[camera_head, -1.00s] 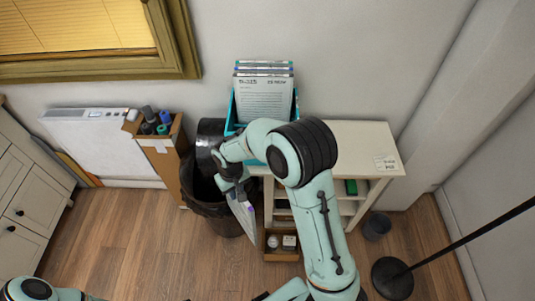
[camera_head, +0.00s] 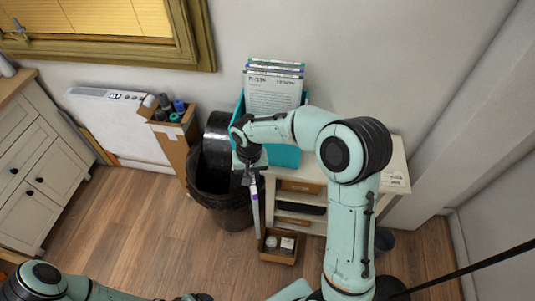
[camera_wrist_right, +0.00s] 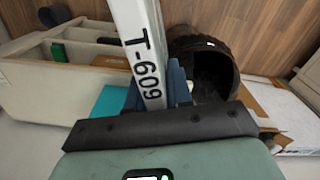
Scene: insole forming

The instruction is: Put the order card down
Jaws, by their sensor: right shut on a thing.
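The order card (camera_head: 255,208), marked T-609 in the right wrist view (camera_wrist_right: 148,60), is in my right gripper (camera_head: 250,180). The gripper is shut on one end of it. In the head view the card hangs almost upright and nearly edge-on, in front of the white shelf unit and just right of the black bin. It looks clear of both. In the right wrist view the blue fingers (camera_wrist_right: 178,85) are partly hidden behind the card. Of my left arm only links show at the bottom left; its gripper is not visible.
A teal box (camera_head: 286,157) holding several upright cards (camera_head: 272,95) stands on the white shelf unit (camera_head: 397,160). A black bin (camera_head: 222,190) is left of it. A small brown box (camera_head: 279,258) sits on the floor below. The floor at left centre is clear.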

